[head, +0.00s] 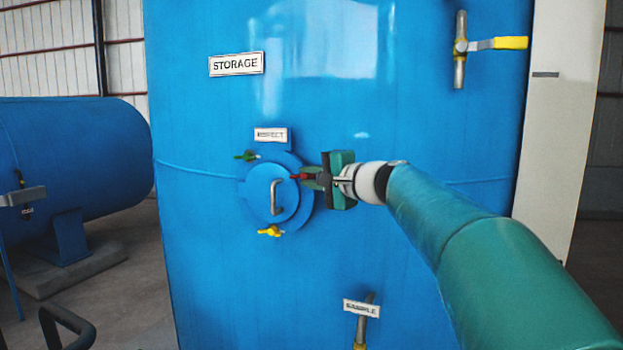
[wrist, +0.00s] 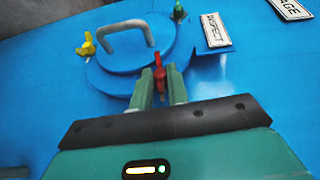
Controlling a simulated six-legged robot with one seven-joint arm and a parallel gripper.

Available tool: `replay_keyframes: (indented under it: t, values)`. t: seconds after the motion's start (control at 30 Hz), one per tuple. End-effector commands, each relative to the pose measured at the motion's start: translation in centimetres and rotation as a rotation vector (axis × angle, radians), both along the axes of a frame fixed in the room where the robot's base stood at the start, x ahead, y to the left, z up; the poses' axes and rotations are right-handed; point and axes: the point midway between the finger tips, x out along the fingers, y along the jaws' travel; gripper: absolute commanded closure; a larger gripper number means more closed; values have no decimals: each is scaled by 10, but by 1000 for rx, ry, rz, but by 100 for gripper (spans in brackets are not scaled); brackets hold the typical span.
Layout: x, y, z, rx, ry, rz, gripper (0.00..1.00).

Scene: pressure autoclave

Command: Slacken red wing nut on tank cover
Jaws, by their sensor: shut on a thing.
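The red wing nut (head: 298,176) is at the right side of the round blue tank cover (head: 262,194). It also shows in the wrist view (wrist: 160,76), between the fingertips of my gripper (wrist: 159,85). My gripper (head: 309,175) is shut on the red wing nut, reaching in from the right in the head view. The cover has a grey handle (head: 275,197) and lies against the blue tank. A green wing nut (head: 247,155) is at the cover's upper left, and a yellow wing nut (head: 270,231) is at its bottom.
An INSPECT label (head: 270,135) is just above the cover. A STORAGE sign (head: 236,64) is higher up. A yellow-handled valve (head: 495,43) is at the upper right, and another valve with a label (head: 361,308) is below.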

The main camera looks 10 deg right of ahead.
Motion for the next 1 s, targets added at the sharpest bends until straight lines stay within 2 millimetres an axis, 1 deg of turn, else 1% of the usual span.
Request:
replay_keyframes:
  t: [0.5,0.93,0.97,1.0]
  values:
    - [1,4,7,-224,157,3,100]
    - [1,2,7,-251,181,-2,100]
    - [1,2,7,-251,181,-3,82]
    - [1,2,7,-251,181,-2,74]
